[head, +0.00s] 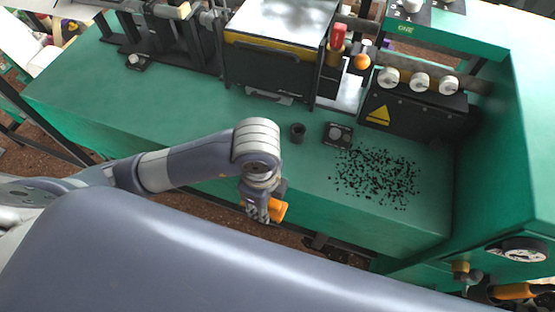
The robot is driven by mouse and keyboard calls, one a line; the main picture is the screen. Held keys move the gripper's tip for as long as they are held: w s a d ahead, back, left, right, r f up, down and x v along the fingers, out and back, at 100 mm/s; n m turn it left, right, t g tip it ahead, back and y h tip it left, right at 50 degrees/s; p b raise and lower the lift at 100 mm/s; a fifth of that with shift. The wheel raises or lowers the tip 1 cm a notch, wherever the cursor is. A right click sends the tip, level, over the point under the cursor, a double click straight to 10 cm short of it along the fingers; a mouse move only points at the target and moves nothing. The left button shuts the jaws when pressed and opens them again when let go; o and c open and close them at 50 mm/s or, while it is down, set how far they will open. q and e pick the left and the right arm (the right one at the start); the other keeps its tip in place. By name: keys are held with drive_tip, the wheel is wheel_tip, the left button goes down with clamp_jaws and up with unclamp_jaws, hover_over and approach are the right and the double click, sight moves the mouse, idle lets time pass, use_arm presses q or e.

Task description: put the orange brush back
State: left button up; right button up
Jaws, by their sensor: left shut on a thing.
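My left gripper (262,208) hangs in front of the green bench's front edge, at the middle of the head view. It is shut on an orange thing (278,211), which looks like the orange brush. Only a short orange part shows beside the fingers; the gripper hides the rest, and no bristles can be made out. My right gripper is not in view.
Black plugs (375,178) lie scattered on the green bench top (180,120). A small dark cup (297,132) and a black switch block (338,135) stand nearby. A black machine box (265,70) stands behind. Another orange item (515,291) shows at lower right.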

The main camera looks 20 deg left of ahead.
use_arm(q)
drive_tip(key=shift+f+n, duration=0.1)
drive_tip(key=shift+n, duration=0.2)
drive_tip(key=shift+w, duration=0.3)
drive_tip(key=w, duration=0.5)
drive_tip(key=w+a+f+p, duration=0.1)
drive_tip(key=w, duration=0.4)
drive_tip(key=w+a+p, duration=0.1)
drive_tip(key=w, duration=0.4)
drive_tip(key=shift+w+f, duration=0.1)
drive_tip(key=shift+f, duration=0.15)
wheel_tip(320, 180, down, 3)
drive_tip(key=shift+r+p, duration=0.15)
drive_tip(key=shift+p, duration=0.3)
drive_tip(key=shift+f, duration=0.4)
drive_tip(key=shift+f, duration=0.15)
drive_tip(key=o, duration=0.9)
